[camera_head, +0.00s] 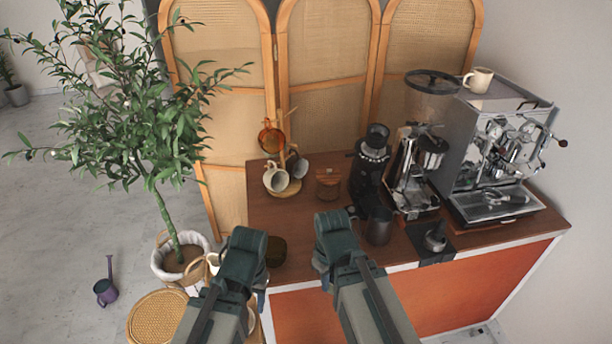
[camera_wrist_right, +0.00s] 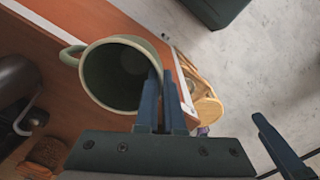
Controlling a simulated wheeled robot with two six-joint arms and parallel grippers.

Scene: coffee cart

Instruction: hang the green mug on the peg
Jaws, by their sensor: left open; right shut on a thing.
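The green mug (camera_wrist_right: 102,75) fills much of the right wrist view, its open mouth toward the camera and its handle at the upper left. My right gripper (camera_wrist_right: 162,102) is shut on the mug's wall, one finger inside the mouth and one outside. In the head view I cannot make out the mug near my right gripper (camera_head: 322,274). My left gripper (camera_head: 258,290) is open, low at the counter's front left. The mug stand (camera_head: 291,188) is at the counter's back left, with an orange mug (camera_head: 271,139), a white mug (camera_head: 276,180) and a dark mug (camera_head: 299,167). Its free peg is hard to make out.
A wooden jar (camera_head: 328,184), black grinder (camera_head: 371,165), dark cup (camera_head: 379,226) and espresso machine (camera_head: 490,150) stand right of the stand. A dark rounded thing (camera_head: 276,251) lies between my grippers. A potted tree (camera_head: 160,195) stands left of the counter.

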